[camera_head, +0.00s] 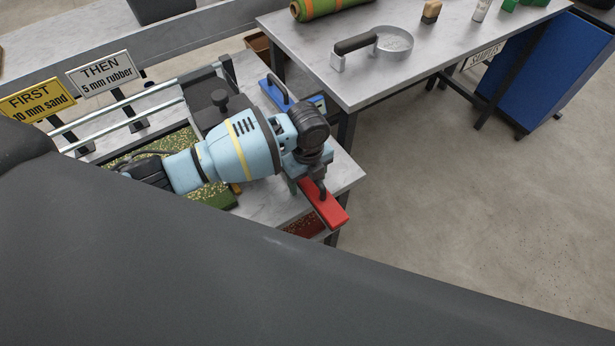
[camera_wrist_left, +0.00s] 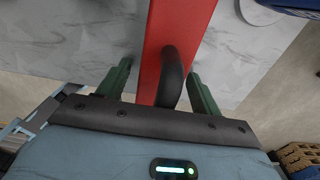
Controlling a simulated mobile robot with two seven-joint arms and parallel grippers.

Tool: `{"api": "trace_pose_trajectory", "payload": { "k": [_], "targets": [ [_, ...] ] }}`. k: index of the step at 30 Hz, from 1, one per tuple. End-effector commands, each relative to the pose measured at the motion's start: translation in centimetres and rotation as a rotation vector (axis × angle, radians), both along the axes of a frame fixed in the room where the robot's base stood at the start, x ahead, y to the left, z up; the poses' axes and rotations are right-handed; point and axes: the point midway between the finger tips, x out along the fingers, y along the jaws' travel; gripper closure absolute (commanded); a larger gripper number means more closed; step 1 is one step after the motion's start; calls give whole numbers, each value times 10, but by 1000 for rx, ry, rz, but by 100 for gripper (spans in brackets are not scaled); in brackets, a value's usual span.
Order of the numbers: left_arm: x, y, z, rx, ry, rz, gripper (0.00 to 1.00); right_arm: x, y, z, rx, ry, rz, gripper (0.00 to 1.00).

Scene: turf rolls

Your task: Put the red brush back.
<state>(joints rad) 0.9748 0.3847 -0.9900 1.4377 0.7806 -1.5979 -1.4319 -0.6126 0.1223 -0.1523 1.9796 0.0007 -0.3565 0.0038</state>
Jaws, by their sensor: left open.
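The red brush (camera_head: 329,211) has a flat red body and a black handle. In the head view it shows under my left gripper (camera_head: 312,186), over the right end of the small grey bench. In the left wrist view, the red brush (camera_wrist_left: 181,30) runs up the picture between the green fingers of my left gripper (camera_wrist_left: 160,72). The fingers are open on either side of the black handle, with gaps visible. The gripper hides part of the brush in the head view, and I cannot tell whether the brush rests on the bench. My right gripper is out of view.
A blue brush (camera_head: 309,102) lies on the bench behind my gripper. Yellow (camera_head: 38,100) and white (camera_head: 103,75) signs stand left, near metal rails and a speckled green turf piece (camera_head: 222,196).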

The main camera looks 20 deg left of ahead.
Motion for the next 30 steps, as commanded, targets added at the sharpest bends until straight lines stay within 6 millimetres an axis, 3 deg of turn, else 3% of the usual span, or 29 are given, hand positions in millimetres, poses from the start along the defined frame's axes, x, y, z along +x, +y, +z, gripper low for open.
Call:
{"api": "trace_pose_trajectory", "payload": {
  "k": [8, 21, 30],
  "targets": [
    [1, 0, 12, 0, -4, 0, 35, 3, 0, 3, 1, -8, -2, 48],
    [1, 0, 95, -1, -4, 0, 35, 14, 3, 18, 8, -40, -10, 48],
    [0, 0, 122, 1, 1, -1, 35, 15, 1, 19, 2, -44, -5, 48]
  ]
}}
